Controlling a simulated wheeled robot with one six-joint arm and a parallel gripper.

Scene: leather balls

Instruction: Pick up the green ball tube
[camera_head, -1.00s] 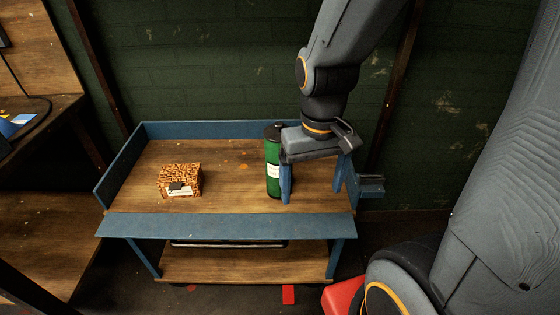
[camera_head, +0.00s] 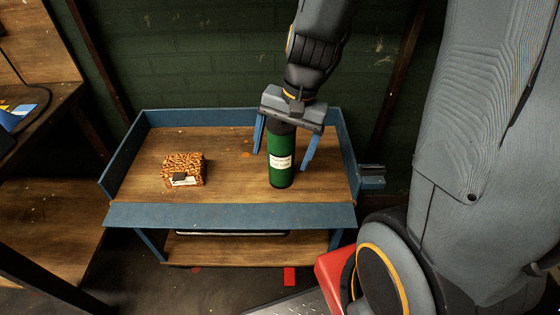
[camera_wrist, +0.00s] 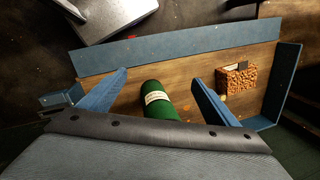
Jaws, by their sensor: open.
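The green ball tube (camera_head: 281,165) stands upright on the wooden top of the blue-edged bench (camera_head: 230,187). It is a green cylinder with a white label, and its top is hidden behind my gripper in the head view. My gripper (camera_head: 283,162) is open and points down over the tube, with one blue finger on each side. In the wrist view the tube (camera_wrist: 159,101) lies between the two spread fingers, with a gap to each. The right-hand gap looks a little wider there.
A brown patterned box (camera_head: 183,169) with a label sits on the bench, left of the tube. Raised blue boards (camera_head: 220,116) edge the bench at the back and sides. A lower shelf (camera_head: 240,249) lies beneath. Bare wood lies between box and tube.

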